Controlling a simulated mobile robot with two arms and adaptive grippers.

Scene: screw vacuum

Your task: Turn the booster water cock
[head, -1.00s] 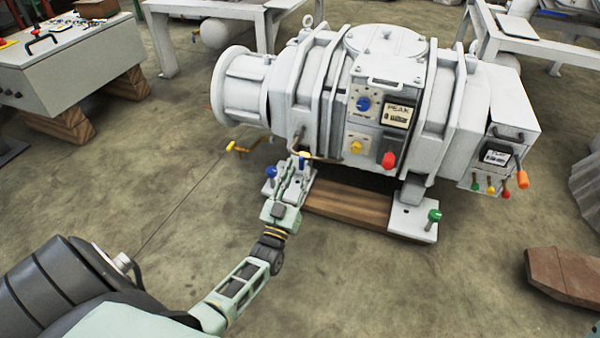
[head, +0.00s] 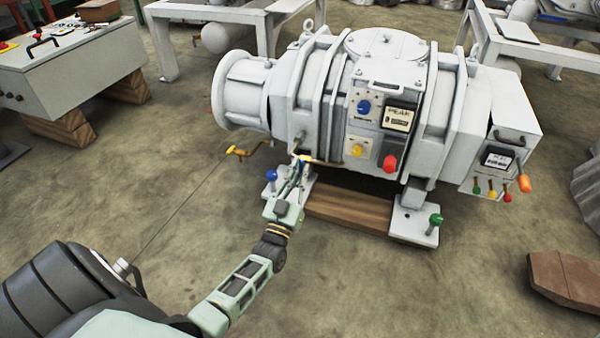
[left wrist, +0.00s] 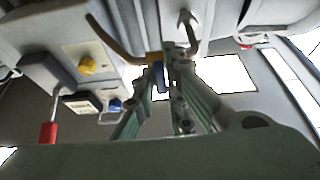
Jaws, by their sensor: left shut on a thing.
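The white booster machine (head: 385,60) stands on the floor, with a thin brass pipe (head: 322,160) running along its lower front left. A small cock with a blue handle (left wrist: 161,76) and yellow body (left wrist: 154,58) sits at this pipe's end in the left wrist view. My left gripper (head: 300,164) is at the pipe's end, with its fingers close together on the cock's handle. In the left wrist view its fingertips (left wrist: 168,66) flank the blue handle and partly hide it. My right gripper is in neither view.
A red lever (head: 389,162) hangs on the front. A wooden beam (head: 350,208) lies below. Floor in front is clear.

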